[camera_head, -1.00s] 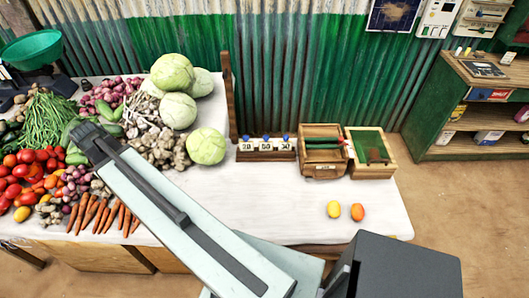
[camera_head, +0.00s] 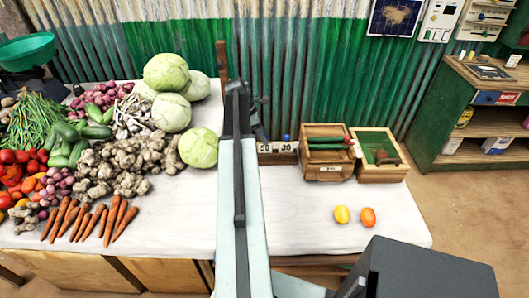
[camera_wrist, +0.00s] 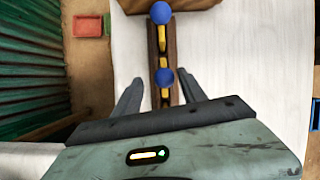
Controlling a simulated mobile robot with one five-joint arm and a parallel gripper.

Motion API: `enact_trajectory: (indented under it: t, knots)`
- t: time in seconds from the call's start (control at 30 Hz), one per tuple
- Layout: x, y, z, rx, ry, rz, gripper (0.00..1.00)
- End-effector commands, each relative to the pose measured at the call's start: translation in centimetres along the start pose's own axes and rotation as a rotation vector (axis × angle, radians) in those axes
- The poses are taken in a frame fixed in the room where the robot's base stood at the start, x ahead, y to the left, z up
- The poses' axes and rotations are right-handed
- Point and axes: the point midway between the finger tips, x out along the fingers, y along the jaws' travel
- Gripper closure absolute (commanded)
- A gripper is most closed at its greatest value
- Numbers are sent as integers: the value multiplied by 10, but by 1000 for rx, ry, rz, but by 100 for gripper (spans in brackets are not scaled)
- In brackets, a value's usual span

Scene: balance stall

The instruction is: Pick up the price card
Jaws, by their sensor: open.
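The price cards (camera_head: 265,148) stand in a row at the back of the table, two showing with numbers that look like 50 and 30. A third card is hidden behind my arm. In the wrist view their dark wooden rack (camera_wrist: 153,45) runs away from me, with a near blue knob (camera_wrist: 165,78) and a far blue knob (camera_wrist: 161,12) above narrow yellow pieces. My gripper (camera_wrist: 160,90) is open and empty, with one finger on each side of the near knob. I cannot tell its height above the rack.
A wooden box (camera_head: 325,173) and a green-lined wooden tray (camera_head: 399,175) stand right of the cards. A yellow fruit (camera_head: 341,214) and an orange fruit (camera_head: 368,217) lie in front. Cabbages (camera_head: 198,147) and ginger crowd the left.

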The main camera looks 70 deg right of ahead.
Motion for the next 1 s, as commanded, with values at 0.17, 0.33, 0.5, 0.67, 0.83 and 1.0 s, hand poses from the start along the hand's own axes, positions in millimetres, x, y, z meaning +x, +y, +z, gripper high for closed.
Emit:
enact_trajectory:
  t: [0.17,0.33,0.5,0.67,0.83,1.0]
  knots:
    - [9,-1,-1,0,0,0,51]
    - [35,-6,-4,1,0,0,51]
    - [60,-7,-4,0,0,1,51]
    - [57,-8,-2,-1,0,1,51]
    - [56,-8,-2,-1,0,1,79]
    - [56,-7,-2,-1,0,1,100]
